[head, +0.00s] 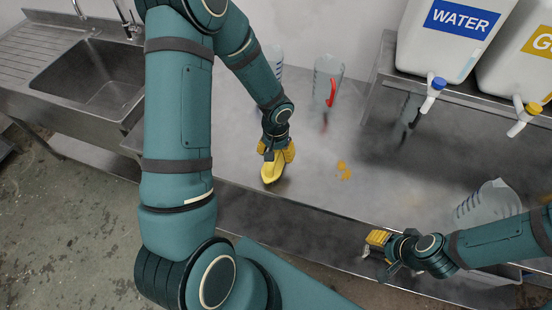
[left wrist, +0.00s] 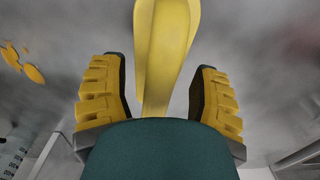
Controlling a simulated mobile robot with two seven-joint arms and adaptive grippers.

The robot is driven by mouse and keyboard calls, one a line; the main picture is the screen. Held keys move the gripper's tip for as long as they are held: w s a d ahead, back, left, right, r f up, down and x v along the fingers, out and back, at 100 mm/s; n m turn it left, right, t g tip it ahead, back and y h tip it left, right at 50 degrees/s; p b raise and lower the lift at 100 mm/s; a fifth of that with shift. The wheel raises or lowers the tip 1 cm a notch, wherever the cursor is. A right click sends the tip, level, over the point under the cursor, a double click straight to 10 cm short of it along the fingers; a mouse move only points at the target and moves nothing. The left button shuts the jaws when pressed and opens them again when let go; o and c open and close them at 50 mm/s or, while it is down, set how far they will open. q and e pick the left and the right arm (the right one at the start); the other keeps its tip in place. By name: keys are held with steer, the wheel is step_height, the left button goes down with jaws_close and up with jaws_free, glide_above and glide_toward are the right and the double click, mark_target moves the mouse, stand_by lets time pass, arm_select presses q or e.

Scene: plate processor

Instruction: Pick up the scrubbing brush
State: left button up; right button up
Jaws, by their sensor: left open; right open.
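The yellow scrubbing brush (head: 271,171) is on the steel counter (head: 315,150), under my left gripper (head: 276,154). In the left wrist view the brush's long yellow handle (left wrist: 160,60) runs between the two yellow-padded fingers of my left gripper (left wrist: 158,90). A gap shows on both sides of the handle, so the gripper is open around it and not gripping. The brush's underside and bristles are hidden. My right gripper (head: 378,243) is open and empty near the counter's front edge, at the lower right.
Small orange pieces (head: 344,170) lie right of the brush. A clear jug with a red handle (head: 327,80) stands behind, and another clear jug (head: 486,203) stands at right. A water container (head: 440,50) sits on a raised shelf. A sink (head: 90,75) is at left.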

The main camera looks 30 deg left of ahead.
arm_select(q)
steer(key=shift+c, duration=0.2)
jaws_close()
step_height(320, 180, up, 10)
steer(key=shift+p, duration=0.3)
stand_by(0.3)
steer(key=shift+w+d+f, duration=0.1)
stand_by(0.3)
